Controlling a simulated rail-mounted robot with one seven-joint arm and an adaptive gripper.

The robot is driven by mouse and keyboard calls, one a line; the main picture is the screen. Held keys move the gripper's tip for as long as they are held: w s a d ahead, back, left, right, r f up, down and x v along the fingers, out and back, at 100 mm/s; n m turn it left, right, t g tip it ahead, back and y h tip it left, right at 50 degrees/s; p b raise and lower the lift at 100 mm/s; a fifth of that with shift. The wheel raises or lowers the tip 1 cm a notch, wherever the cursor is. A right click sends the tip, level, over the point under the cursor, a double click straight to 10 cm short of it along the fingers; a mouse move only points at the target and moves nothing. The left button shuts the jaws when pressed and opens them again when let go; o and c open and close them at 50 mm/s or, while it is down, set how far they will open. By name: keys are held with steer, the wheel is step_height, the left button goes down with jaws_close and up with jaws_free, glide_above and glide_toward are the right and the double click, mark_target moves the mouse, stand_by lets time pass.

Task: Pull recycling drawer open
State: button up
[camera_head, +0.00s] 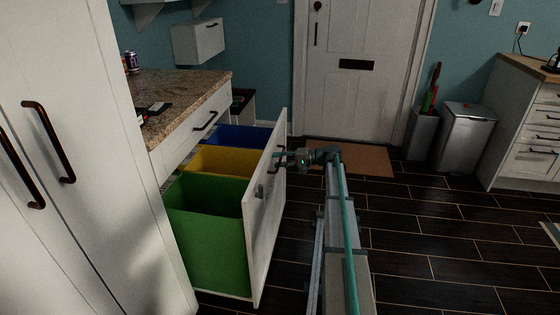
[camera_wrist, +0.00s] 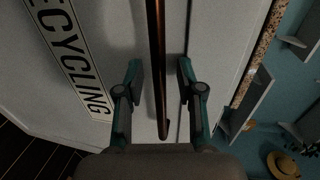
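The recycling drawer (camera_head: 265,215) stands far out from under the counter, with a green bin (camera_head: 215,240), a yellow bin (camera_head: 215,160) and a blue bin (camera_head: 245,136) inside. My gripper (camera_head: 280,157) is at the outer face of the drawer front. In the wrist view, my gripper's two fingers (camera_wrist: 160,75) are apart, one on each side of the dark bar handle (camera_wrist: 156,30), with gaps visible beside the bar. A white sign (camera_wrist: 75,60) with the letters "ECYCLING" shows on the drawer front.
A tall white cabinet (camera_head: 75,130) stands at the left, and the granite counter (camera_head: 175,92) is above the drawer. A doormat (camera_head: 365,159) lies by the white door (camera_head: 362,80). Two bins, including a metal one (camera_head: 466,138), stand at the back right. The dark floor (camera_head: 430,240) right of my arm is clear.

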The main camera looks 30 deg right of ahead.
steer(key=shift+d, duration=0.1)
steer(key=v, duration=1.1)
steer(key=shift+s+d, duration=0.3)
steer(key=shift+d, duration=0.05)
